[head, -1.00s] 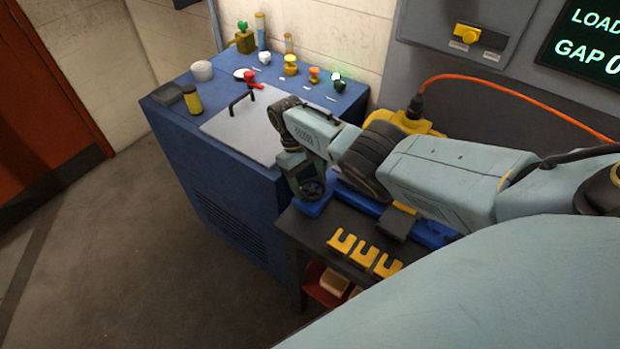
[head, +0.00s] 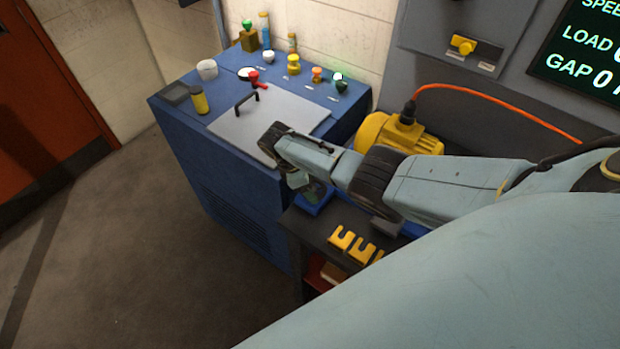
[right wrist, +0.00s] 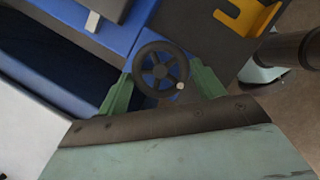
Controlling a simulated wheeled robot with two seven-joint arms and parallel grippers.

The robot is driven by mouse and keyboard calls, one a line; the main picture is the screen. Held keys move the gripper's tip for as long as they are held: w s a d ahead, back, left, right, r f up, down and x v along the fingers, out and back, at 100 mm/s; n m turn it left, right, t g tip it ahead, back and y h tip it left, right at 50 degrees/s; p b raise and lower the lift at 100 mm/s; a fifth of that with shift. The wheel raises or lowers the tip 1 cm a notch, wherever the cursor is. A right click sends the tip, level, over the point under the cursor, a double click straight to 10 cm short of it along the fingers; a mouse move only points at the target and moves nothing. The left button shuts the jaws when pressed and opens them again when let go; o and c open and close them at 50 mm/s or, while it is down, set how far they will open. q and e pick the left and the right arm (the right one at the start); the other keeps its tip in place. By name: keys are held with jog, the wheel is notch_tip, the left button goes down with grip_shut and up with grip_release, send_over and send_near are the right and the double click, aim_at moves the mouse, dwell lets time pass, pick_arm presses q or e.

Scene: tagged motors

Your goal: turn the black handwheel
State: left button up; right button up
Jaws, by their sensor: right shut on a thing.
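The black handwheel (right wrist: 160,66) shows in the right wrist view, round and spoked with a small pale knob (right wrist: 180,86) at its lower right edge. It sits in front of a blue base. My right gripper (right wrist: 160,84) has its two green fingers on either side of the wheel, shut on it. In the head view my right gripper (head: 305,182) points down at the blue base (head: 318,203), and my arm hides most of the wheel. My left gripper is not in view.
A yellow motor (head: 385,132) with an orange cable stands behind my right arm. Yellow forked pieces (head: 352,243) lie on the dark bench. A blue cabinet (head: 215,190) with a grey lid (head: 240,135), coloured knobs and a yellow cylinder (head: 198,100) stands to the left.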

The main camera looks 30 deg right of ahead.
jog(key=n+t, duration=0.1)
jog(key=n, duration=0.1)
jog(key=n+t, duration=0.1)
jog(key=n, duration=0.1)
jog(key=shift+s+a+n, duration=0.1)
jog(key=shift+s+n, duration=0.1)
jog(key=shift+n, duration=0.1)
jog(key=n, duration=0.1)
jog(key=n+t, duration=0.1)
jog(key=n, duration=0.2)
jog(key=shift+s+n+t, duration=0.25)
jog(key=shift+n+t, duration=0.05)
jog(key=n, duration=0.2)
jog(key=n+t, duration=0.1)
jog(key=n, duration=0.1)
jog(key=shift+s+d+n+t+y, duration=0.2)
jog(key=shift+n+t+y, duration=0.1)
jog(key=shift+y, duration=0.1)
jog(key=shift+s+d+n+t+y, duration=0.15)
jog(key=shift+n+y, duration=0.25)
jog(key=shift+n, duration=0.75)
jog(key=shift+w+a+n+t+y, duration=0.1)
jog(key=shift+n+t+y, duration=0.25)
jog(key=shift+n, duration=0.8)
jog(key=o, duration=1)
jog(key=shift+d, duration=0.1)
jog(key=shift+c, duration=0.2)
